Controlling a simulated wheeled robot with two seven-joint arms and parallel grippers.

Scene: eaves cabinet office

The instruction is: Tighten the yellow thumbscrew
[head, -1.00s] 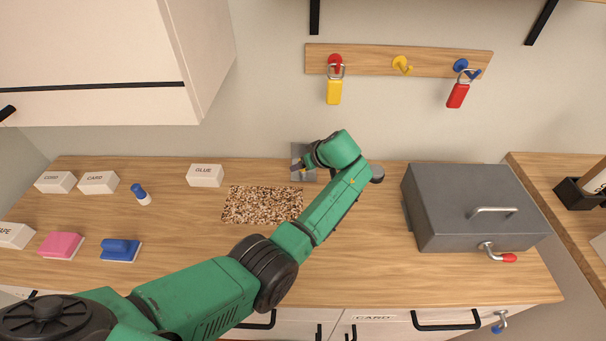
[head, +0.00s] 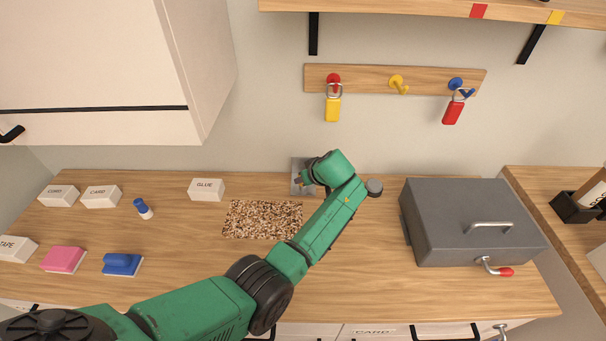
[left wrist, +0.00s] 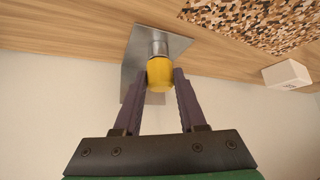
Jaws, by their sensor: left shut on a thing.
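The yellow thumbscrew (left wrist: 160,74) shows in the left wrist view, on a short metal stem (left wrist: 159,48) that meets a grey metal bracket (left wrist: 133,62). My left gripper (left wrist: 161,78) is shut on the thumbscrew, one dark finger on each side of it. In the head view my left gripper (head: 306,180) is at the grey bracket (head: 298,166) at the back of the worktop, and my arm hides the thumbscrew. My right gripper is not in view.
A speckled mat (head: 262,219) and a GLUE box (head: 206,189) lie left of the bracket. A grey lidded box (head: 465,235) with a red-tipped lever stands to the right. A rail (head: 365,78) with coloured hooks hangs above.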

